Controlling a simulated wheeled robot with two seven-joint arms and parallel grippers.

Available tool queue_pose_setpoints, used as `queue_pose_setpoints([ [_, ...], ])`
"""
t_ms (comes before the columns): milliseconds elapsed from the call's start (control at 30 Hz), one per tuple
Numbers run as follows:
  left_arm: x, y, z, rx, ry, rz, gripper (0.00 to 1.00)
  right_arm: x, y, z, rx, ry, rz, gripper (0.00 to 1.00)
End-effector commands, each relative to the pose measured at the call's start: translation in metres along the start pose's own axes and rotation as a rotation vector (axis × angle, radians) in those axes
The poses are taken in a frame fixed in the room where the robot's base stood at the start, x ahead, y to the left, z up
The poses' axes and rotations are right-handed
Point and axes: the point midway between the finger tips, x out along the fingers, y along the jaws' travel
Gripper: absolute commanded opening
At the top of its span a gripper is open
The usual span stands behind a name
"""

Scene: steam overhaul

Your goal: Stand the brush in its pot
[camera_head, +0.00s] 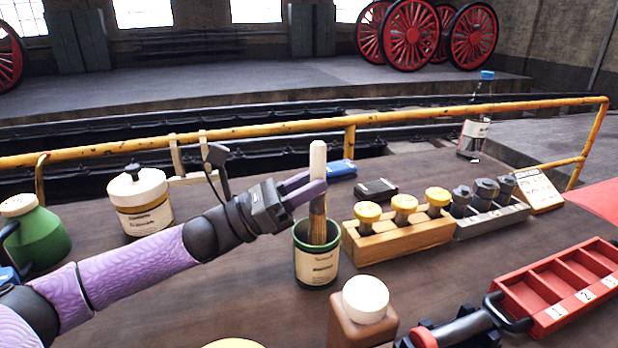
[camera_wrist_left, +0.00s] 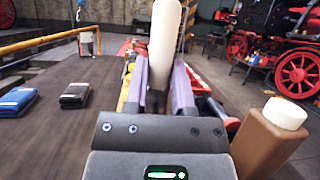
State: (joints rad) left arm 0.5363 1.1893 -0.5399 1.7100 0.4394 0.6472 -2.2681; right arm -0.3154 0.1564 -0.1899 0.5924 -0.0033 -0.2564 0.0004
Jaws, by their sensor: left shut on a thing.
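The brush (camera_head: 318,165) is upright, with its pale handle up and its bristles down inside the mouth of the green pot (camera_head: 316,268). The pot has a cream label and stands on the table. My left gripper (camera_head: 312,187) is shut on the brush, just above the pot's rim. In the left wrist view the brush handle (camera_wrist_left: 164,40) rises between the two purple fingers of my left gripper (camera_wrist_left: 163,82). The bristle ends are hidden in the pot, so I cannot tell whether they touch its bottom. My right gripper is not in view.
A brown block with a white knob (camera_head: 365,300) stands close in front of the pot. A wooden rack with yellow knobs (camera_head: 400,236) is just right of it. A red compartment tray (camera_head: 560,285) lies farther right. A cream jar (camera_head: 140,200) and a green can (camera_head: 32,235) stand left.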

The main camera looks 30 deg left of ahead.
Motion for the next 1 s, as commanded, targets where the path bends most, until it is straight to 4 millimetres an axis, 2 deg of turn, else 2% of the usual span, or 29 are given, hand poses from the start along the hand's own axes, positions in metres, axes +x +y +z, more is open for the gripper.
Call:
queue_pose_setpoints([
  [133,-0.004,0.000,-0.009,-0.002,0.000,0.001,0.00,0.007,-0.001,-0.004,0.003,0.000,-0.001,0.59],
  [467,-0.004,0.000,-0.009,-0.001,-0.001,0.000,0.00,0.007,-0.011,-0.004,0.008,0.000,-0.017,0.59],
  [500,-0.004,0.000,-0.009,-0.001,-0.001,0.000,0.37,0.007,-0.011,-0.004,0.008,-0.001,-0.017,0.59],
  [667,-0.004,0.000,-0.010,-0.001,-0.001,0.000,0.71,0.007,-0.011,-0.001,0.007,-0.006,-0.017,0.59],
  [1000,-0.010,0.000,-0.010,-0.002,0.002,0.002,0.72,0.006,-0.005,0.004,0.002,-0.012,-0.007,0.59],
])
